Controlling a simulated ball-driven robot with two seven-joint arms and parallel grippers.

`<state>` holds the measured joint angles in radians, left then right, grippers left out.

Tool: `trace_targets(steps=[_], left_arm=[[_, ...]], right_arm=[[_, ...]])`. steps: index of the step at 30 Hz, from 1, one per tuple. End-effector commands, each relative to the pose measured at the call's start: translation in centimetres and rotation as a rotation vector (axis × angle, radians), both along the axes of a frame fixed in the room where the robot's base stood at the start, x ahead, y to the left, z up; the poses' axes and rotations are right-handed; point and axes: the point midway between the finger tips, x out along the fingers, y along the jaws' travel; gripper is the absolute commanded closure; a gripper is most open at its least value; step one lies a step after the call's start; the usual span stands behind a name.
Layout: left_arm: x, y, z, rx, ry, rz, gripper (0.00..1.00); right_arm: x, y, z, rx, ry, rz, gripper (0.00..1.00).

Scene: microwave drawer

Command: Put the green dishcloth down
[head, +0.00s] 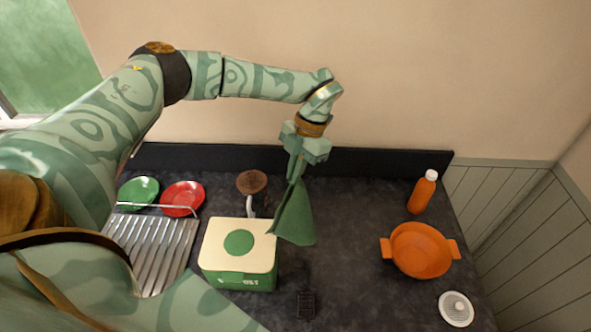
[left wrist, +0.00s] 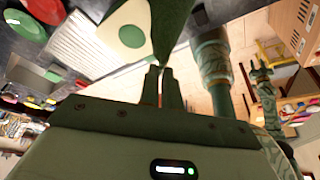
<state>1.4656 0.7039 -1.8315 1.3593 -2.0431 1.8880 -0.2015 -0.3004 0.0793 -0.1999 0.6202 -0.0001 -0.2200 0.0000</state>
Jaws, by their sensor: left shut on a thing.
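My left gripper (head: 297,172) points down above the dark counter and is shut on the green dishcloth (head: 295,218). The cloth hangs from the fingers in a folded, tapering shape that widens downward. Its lower left corner overlaps the right edge of the cream-topped green box in the head view; I cannot tell whether it touches. In the left wrist view the closed fingers (left wrist: 163,85) pinch the cloth (left wrist: 170,22) at its narrow end.
The cream-topped green box (head: 238,245) stands left of the cloth. An orange pot (head: 420,250), an orange bottle (head: 422,192) and a white round item (head: 456,308) are at the right. A green plate (head: 138,191), a red plate (head: 182,197) and a metal drainer (head: 150,245) are at the left. Counter between cloth and pot is clear.

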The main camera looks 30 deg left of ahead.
Motion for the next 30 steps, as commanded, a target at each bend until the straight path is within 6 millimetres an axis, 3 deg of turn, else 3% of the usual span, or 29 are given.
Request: trace_targets(steps=[17, 23, 30], left_arm=[[-0.4, 0.7, 0.1, 0.000, 0.000, 0.001, 1.00], [-3.3, 4.5, 0.7, 0.000, 0.000, 0.005, 1.00], [-8.4, 11.4, 1.4, -0.001, -0.001, 0.008, 1.00]], right_arm=[[0.0, 0.0, 0.0, 0.000, 0.000, 0.000, 0.64], [0.0, -0.1, 0.0, -0.001, 0.001, 0.001, 0.64], [0.0, -0.2, 0.0, -0.002, -0.001, 0.001, 0.64]])
